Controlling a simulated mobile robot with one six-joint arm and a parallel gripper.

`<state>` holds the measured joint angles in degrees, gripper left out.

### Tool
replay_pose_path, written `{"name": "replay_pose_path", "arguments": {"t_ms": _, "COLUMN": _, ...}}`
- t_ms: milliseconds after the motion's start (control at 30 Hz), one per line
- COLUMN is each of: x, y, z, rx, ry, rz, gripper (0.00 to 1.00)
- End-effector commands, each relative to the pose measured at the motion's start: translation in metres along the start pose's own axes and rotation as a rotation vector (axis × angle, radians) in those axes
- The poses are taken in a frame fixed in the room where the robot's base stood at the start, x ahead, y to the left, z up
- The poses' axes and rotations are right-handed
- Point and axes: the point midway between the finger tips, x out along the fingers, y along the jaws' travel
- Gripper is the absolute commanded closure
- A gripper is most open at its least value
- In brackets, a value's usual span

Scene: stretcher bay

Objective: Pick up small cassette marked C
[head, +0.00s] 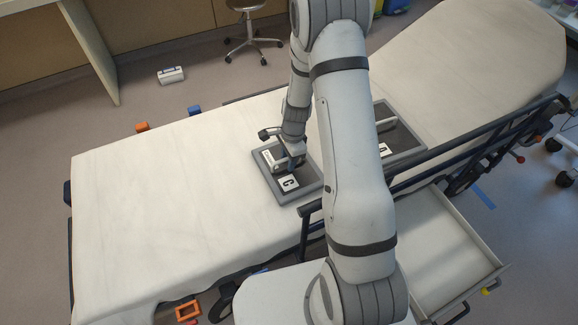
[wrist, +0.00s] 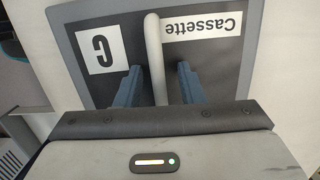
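The small cassette marked C (head: 288,183) is a flat dark grey plate with a lighter grey rim, lying on the white stretcher sheet. In the wrist view, the cassette (wrist: 210,58) has a white C label, a white "Cassette" label and a pale bar handle (wrist: 154,50) across its middle. My gripper (head: 291,160) is low over the cassette. In the wrist view, the fingers of my gripper (wrist: 158,82) stand apart, one on each side of the handle, with gaps visible. The handle's near end is hidden behind the gripper body.
A second, larger grey cassette (head: 408,145) lies to the right, partly behind my arm. The stretcher (head: 150,200) has a dark side rail (head: 470,150) on the near right. An open drawer (head: 450,240) is below it. The sheet left of the cassette is clear.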

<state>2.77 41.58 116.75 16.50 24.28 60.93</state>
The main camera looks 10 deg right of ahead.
Motion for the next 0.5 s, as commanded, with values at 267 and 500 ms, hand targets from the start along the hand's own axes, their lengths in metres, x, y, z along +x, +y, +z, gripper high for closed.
{"name": "replay_pose_path", "arguments": {"t_ms": 267, "x": -0.0003, "y": -0.0003, "z": 0.0003, "rx": -0.001, "ry": 0.0, "rz": -0.001, "gripper": 0.73}}
{"name": "replay_pose_path", "arguments": {"t_ms": 500, "x": -0.0004, "y": -0.0004, "z": 0.0005, "rx": -0.001, "ry": 0.0, "rz": -0.001, "gripper": 0.93}}
